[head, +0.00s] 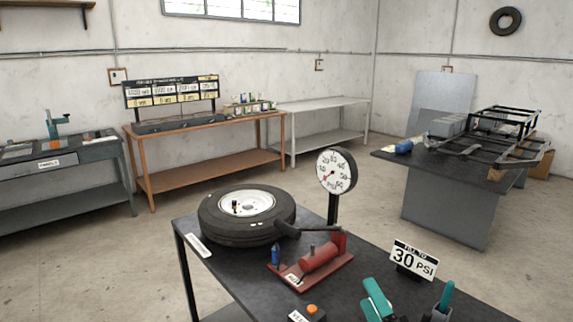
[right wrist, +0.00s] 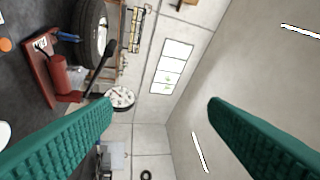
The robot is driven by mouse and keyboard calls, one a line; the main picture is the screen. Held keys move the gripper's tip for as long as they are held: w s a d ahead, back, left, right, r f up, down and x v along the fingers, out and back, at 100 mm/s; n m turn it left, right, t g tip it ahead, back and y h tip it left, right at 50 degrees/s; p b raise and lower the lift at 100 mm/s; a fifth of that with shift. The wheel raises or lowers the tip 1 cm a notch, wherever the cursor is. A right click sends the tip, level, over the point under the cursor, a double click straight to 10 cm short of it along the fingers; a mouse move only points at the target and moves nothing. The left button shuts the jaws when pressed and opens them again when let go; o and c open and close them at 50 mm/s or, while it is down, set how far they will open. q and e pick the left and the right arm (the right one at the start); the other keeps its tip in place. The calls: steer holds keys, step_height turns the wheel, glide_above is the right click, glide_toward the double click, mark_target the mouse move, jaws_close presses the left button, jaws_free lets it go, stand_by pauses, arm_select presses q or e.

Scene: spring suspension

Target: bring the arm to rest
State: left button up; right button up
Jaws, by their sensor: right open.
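My right gripper (head: 409,290) is at the bottom of the head view, above the front right of the black table (head: 362,268). Its two teal fingers are spread apart with nothing between them. In the right wrist view the gripper (right wrist: 160,103) also shows wide open and empty, with the wall and ceiling beyond it. My left gripper does not show in the head view.
On the table are a tire (head: 222,233) on a white rim, a round gauge (head: 337,171) on a post, a red pump (head: 318,258), a "30 PSI" sign (head: 414,260) near the gripper, and a box with an orange button (head: 311,310).

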steer(key=s+d+f+m+g+h, duration=0.4)
steer(key=d+f+m+h, duration=0.15)
steer(key=f+m, duration=0.45)
steer(key=s+f+m+g, duration=0.6)
steer(key=s, duration=0.5)
steer(key=s+f+m+g, duration=0.5)
steer(key=s+f+g, duration=0.1)
steer(key=s, duration=0.4)
step_height(320, 180, down, 33)
steer(key=s+g+b, duration=0.2)
steer(key=b, duration=0.4)
steer(key=s+d+f+g+b, duration=0.1)
steer(key=s+f+b, duration=0.3)
steer(key=s+f, duration=1.2)
step_height(320, 180, down, 4)
steer(key=shift+s+d+r, duration=0.1)
steer(key=shift+s+d, duration=0.05)
steer(key=shift+d, duration=0.45)
